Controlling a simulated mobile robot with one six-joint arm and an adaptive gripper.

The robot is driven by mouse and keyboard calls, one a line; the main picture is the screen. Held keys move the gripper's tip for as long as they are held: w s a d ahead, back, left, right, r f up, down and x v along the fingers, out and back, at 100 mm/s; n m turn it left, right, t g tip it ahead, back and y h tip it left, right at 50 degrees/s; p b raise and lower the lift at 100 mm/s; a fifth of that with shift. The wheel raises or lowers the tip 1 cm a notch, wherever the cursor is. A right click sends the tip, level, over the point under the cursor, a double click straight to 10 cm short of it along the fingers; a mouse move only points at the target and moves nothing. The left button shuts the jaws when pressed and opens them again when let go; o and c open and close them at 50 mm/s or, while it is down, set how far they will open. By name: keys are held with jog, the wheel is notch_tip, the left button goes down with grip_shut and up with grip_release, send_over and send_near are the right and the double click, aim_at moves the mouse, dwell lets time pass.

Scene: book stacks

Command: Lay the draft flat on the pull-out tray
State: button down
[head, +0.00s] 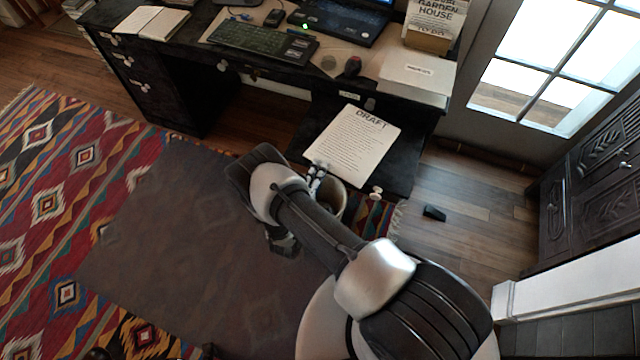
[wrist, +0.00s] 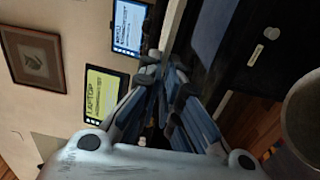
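The draft (head: 352,145) is a white printed sheet headed "DRAFT". It lies face up over the dark pull-out tray (head: 400,180) below the desk; whether all of it touches the tray cannot be told. My gripper (head: 316,170) is at the sheet's near left edge, overlapping it in the head view. In the wrist view my gripper's fingers (wrist: 166,68) converge with their tips close together; whether paper is between them cannot be made out. A bluish-grey surface beside the tips may be the draft seen at a low angle.
A bin (head: 332,202) stands below the tray's front edge. A small black object (head: 434,213) lies on the floor at right.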

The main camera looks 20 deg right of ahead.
notch_tip(320, 180, down, 8)
jog(key=b, duration=0.2)
jog(key=shift+r+b, duration=0.15)
jog(key=shift+b, duration=0.15)
jog(key=shift+f, duration=0.25)
jog(key=c, duration=1.8)
grip_release()
jog(key=shift+r, duration=0.1)
jog(key=shift+r, duration=0.1)
